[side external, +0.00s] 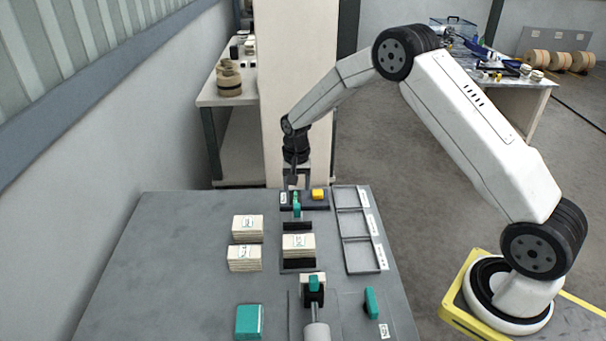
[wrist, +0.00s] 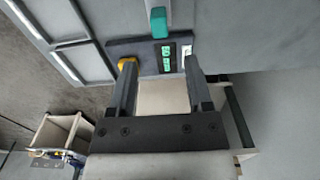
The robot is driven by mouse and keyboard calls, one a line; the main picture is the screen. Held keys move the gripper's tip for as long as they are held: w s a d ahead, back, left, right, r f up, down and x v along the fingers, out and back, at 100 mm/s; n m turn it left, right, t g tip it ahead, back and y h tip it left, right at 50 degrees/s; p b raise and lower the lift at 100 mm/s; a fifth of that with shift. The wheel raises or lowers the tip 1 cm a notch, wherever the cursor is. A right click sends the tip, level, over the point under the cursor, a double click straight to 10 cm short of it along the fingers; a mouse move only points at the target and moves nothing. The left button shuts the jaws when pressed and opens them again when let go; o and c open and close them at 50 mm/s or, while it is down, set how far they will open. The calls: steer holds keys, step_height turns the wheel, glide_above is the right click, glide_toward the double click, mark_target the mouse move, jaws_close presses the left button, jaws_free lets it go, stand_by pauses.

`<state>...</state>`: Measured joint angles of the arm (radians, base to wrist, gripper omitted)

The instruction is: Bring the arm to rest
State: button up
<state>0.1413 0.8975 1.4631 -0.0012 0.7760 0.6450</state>
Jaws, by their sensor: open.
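My gripper (side external: 297,182) hangs pointing down above the far edge of the grey worktable (side external: 165,245), over the dark control strip. In the wrist view its two fingers (wrist: 160,75) are spread apart with nothing between them. The dark strip (wrist: 150,47) carries a yellow button (wrist: 127,63) and a lit green display (wrist: 167,57). A teal-handled part (side external: 296,200) stands at the strip, just below my gripper in the side view. Whether my fingers touch anything there cannot be told.
Two label-topped stacks (side external: 247,226) sit left of centre, and another stack (side external: 298,245) lies in the dark fixture. A three-compartment tray (side external: 352,225) is at the right. A teal block (side external: 249,321) and a teal piece (side external: 371,303) lie near the front. A pale column (side external: 294,80) stands behind.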

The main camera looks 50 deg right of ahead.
steer(key=shift+s+a+r, duration=0.25)
steer(key=shift+s+r, duration=0.1)
steer(key=shift+r, duration=0.1)
steer(key=s+a+r+n+t, duration=0.1)
steer(key=s+a+r+n, duration=0.1)
steer(key=s, duration=0.5)
steer(key=s+a+r+n, duration=0.2)
steer(key=s+r+n, duration=0.2)
steer(key=s, duration=0.4)
steer(key=s+a+r+n+t, duration=0.1)
steer(key=s+a+r+n, duration=0.2)
steer(key=s, duration=0.5)
steer(key=shift+s+t, duration=0.25)
steer(key=shift+t, duration=0.05)
